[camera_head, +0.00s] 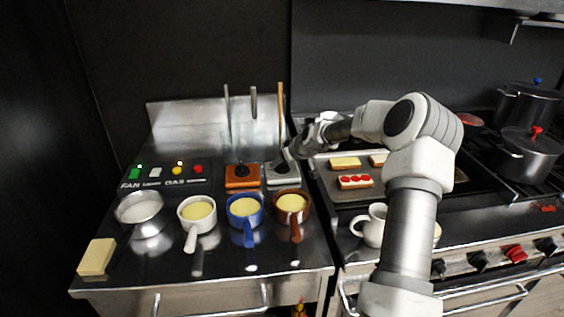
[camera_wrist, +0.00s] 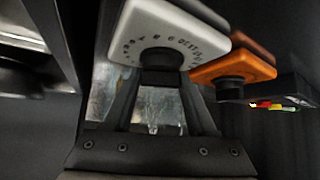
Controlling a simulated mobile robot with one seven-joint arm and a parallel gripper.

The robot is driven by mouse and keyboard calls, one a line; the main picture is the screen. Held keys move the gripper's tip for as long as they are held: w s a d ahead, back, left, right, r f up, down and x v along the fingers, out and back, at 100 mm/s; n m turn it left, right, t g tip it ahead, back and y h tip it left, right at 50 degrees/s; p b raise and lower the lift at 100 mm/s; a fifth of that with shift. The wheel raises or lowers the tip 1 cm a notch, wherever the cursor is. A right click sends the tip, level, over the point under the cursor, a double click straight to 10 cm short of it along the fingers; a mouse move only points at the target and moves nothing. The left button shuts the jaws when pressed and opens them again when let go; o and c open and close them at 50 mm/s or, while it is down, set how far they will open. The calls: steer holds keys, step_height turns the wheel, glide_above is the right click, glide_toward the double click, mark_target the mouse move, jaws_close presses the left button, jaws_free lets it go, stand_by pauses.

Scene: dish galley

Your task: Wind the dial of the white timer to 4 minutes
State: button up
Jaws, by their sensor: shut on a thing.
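The white timer (camera_head: 284,176) stands on the steel counter, to the right of the orange timer. In the wrist view the white timer (camera_wrist: 150,22) fills the top middle, with small printed numbers around its black dial (camera_wrist: 161,58). My gripper (camera_wrist: 160,78) is shut on this dial, with one finger on each side of it. In the head view my gripper (camera_head: 284,162) reaches in from the right, over the white timer, and hides its dial. I cannot read which number the dial points to.
The orange timer (camera_head: 243,183) stands close on the left, its dial free. A blue pot (camera_head: 244,212) and a brown pot (camera_head: 291,207) stand in front. Upright utensils lean behind. A tray (camera_head: 345,195) with bread slices lies right, under my arm, near a white mug (camera_head: 372,230).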

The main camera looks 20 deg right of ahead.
steer(key=o, duration=1.3)
steer(key=shift+o, duration=0.2)
steer(key=v, duration=1.7)
steer(key=shift+s+p, duration=0.2)
steer(key=shift+p, duration=0.15)
steer(key=shift+r, duration=0.1)
